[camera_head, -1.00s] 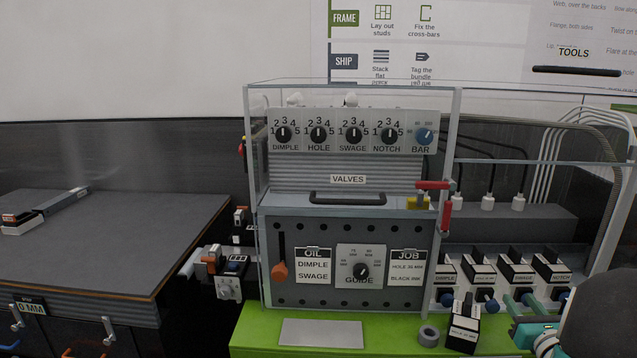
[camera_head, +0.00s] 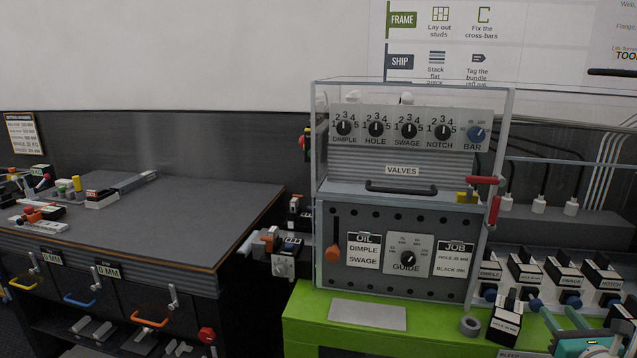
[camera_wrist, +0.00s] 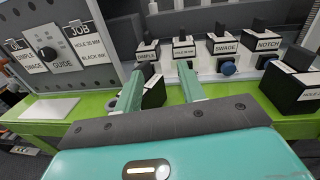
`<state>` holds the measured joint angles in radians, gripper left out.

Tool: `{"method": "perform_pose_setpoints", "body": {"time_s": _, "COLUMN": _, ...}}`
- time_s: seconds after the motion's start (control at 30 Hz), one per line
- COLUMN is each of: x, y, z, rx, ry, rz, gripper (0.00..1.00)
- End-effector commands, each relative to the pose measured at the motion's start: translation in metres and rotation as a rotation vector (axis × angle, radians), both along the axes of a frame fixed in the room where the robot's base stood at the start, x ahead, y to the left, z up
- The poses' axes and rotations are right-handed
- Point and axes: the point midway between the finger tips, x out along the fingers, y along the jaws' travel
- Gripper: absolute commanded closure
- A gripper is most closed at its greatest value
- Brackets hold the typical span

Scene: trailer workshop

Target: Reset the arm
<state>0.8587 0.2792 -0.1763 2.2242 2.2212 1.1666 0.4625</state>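My gripper (camera_head: 572,322) is at the lower right of the head view, low over the right end of the green bench (camera_head: 300,305). In the wrist view its two teal fingers (camera_wrist: 160,92) are spread apart with nothing held. Beyond and between them stands a black block with a white label (camera_wrist: 153,97). In the head view this block, marked HOLE 35 MM (camera_head: 506,322), stands on the bench left of the gripper, apart from it. The rest of my arm is mostly out of the head view.
A clear-cased valve cabinet (camera_head: 400,195) stands on the green bench. A grey plate (camera_head: 367,314) and a grey ring (camera_head: 469,326) lie before it. Several labelled black-handled blocks (camera_head: 524,268) line the right. Another black block (camera_wrist: 295,90) is close right of my gripper. A dark worktable (camera_head: 190,215) is at left.

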Motion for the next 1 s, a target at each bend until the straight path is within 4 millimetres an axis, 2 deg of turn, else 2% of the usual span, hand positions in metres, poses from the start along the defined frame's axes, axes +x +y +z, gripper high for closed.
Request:
{"method": "perform_pose_setpoints", "body": {"time_s": 0.27, "x": 0.03, "y": 0.086, "z": 0.019, "rx": -0.16, "ry": 0.081, "rz": 0.256, "gripper": 0.6}}
{"method": "perform_pose_setpoints", "body": {"time_s": 0.37, "x": 0.036, "y": 0.13, "z": 0.026, "rx": -0.256, "ry": 0.121, "rz": 0.386, "gripper": 0.6}}
{"method": "perform_pose_setpoints", "body": {"time_s": 0.47, "x": 0.036, "y": 0.189, "z": 0.033, "rx": -0.401, "ry": 0.167, "rz": 0.561, "gripper": 0.6}}
{"method": "perform_pose_setpoints", "body": {"time_s": 0.5, "x": 0.033, "y": 0.216, "z": 0.035, "rx": -0.476, "ry": 0.188, "rz": 0.645, "gripper": 0.6}}
{"method": "perform_pose_setpoints", "body": {"time_s": 0.6, "x": 0.016, "y": 0.281, "z": 0.037, "rx": -0.694, "ry": 0.238, "rz": 0.86, "gripper": 0.6}}
{"method": "perform_pose_setpoints", "body": {"time_s": 0.7, "x": -0.009, "y": 0.333, "z": 0.033, "rx": -0.933, "ry": 0.276, "rz": 1.058, "gripper": 0.6}}
{"method": "perform_pose_setpoints", "body": {"time_s": 0.83, "x": -0.05, "y": 0.379, "z": 0.027, "rx": -1.271, "ry": 0.308, "rz": 1.284, "gripper": 0.6}}
{"method": "perform_pose_setpoints", "body": {"time_s": 0.9, "x": -0.071, "y": 0.395, "z": 0.023, "rx": -1.467, "ry": 0.317, "rz": 1.388, "gripper": 0.6}}
{"method": "perform_pose_setpoints", "body": {"time_s": 1.0, "x": -0.098, "y": 0.406, "z": 0.02, "rx": -1.76, "ry": 0.325, "rz": 1.512, "gripper": 0.6}}
